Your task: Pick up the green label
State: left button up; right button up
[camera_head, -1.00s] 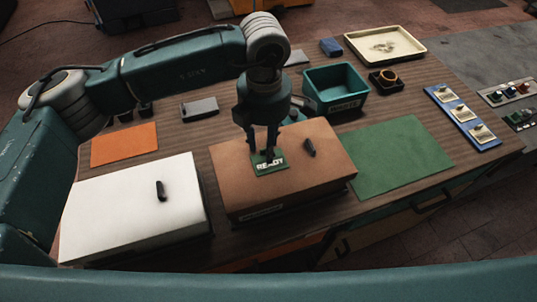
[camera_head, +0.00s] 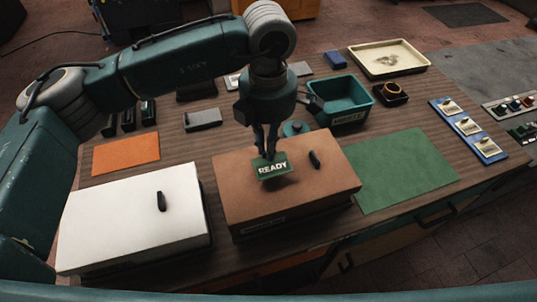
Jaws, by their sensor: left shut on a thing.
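The green label (camera_head: 272,170) bears the white word READY. It hangs tilted just above the top of the brown box (camera_head: 240,200), with a shadow below it. My left gripper (camera_head: 268,155) points down and is shut on the label's upper edge. The fingertips partly cover that edge. My right gripper is not in view.
A white box (camera_head: 130,225) with a black handle stands to the left. A green mat (camera_head: 405,170) lies bare to the right, an orange mat (camera_head: 125,153) at the left. A teal bin (camera_head: 342,98) and a cream tray (camera_head: 390,66) stand behind.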

pick_arm(q)
notch_tip(320, 180, up, 20)
jog(key=b, duration=0.1)
dwell(0.5)
jog(key=shift+w+f, duration=0.1)
